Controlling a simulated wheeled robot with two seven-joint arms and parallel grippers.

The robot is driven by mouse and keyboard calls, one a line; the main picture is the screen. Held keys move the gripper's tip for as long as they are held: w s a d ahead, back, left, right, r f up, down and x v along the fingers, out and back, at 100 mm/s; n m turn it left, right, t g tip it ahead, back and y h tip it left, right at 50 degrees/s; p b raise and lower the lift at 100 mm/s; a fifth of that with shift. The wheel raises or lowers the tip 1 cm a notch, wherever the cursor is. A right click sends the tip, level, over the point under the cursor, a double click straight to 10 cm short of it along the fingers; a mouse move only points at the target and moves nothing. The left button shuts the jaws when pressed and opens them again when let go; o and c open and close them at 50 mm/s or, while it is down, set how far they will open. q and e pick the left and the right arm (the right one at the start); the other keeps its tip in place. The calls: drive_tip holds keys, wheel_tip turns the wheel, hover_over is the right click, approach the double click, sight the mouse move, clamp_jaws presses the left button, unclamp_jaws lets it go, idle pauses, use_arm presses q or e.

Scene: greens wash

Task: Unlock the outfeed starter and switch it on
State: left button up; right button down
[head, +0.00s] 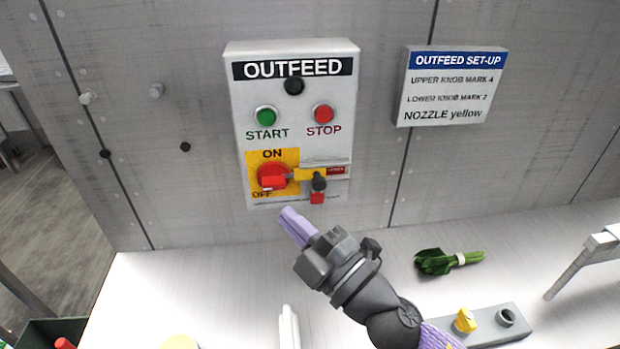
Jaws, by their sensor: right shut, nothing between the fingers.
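The outfeed starter (240,110) is a white box on the grey wall panel, with a green START button (265,116) and a red STOP button (323,114). Its red rotary switch (272,177) sits on a yellow plate marked ON above and OFF below; the handle's raised end lies at lower left, near OFF. A yellow bar (305,174) runs right from the switch to a red piece (337,170). A black knob-like part (319,183) and a small red part (317,198) sit there. My right gripper (292,222), with lilac fingers, is shut and empty just below the box.
A set-up sign (450,87) hangs right of the box. Bound greens (447,261) lie on the pale worktop (200,270). A grey block (487,329) carries a yellow knob (465,320). A white upright piece (288,327) stands at front. Pegs stick out of the wall at left.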

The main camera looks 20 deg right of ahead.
sight(305, 180)
use_arm(q)
drive_tip(key=shift+w+d+r, duration=0.1)
drive_tip(key=shift+d+r, duration=0.15)
drive_tip(key=shift+d, duration=0.05)
use_arm(e)
drive_tip(key=w+d+f+m+h, duration=0.1)
drive_tip(key=w+d+h, duration=0.1)
drive_tip(key=w, duration=0.1)
drive_tip(key=w+d+f+m+h, duration=0.1)
drive_tip(key=w+d, duration=0.1)
drive_tip(key=w, duration=0.1)
drive_tip(key=w+d+f+m+h, duration=0.1)
drive_tip(key=w+d+m+h, duration=0.1)
drive_tip(key=w, duration=0.1)
drive_tip(key=shift+w+d+h, duration=0.2)
drive_tip(key=shift+h, duration=0.1)
use_arm(q)
drive_tip(key=shift+a, duration=0.35)
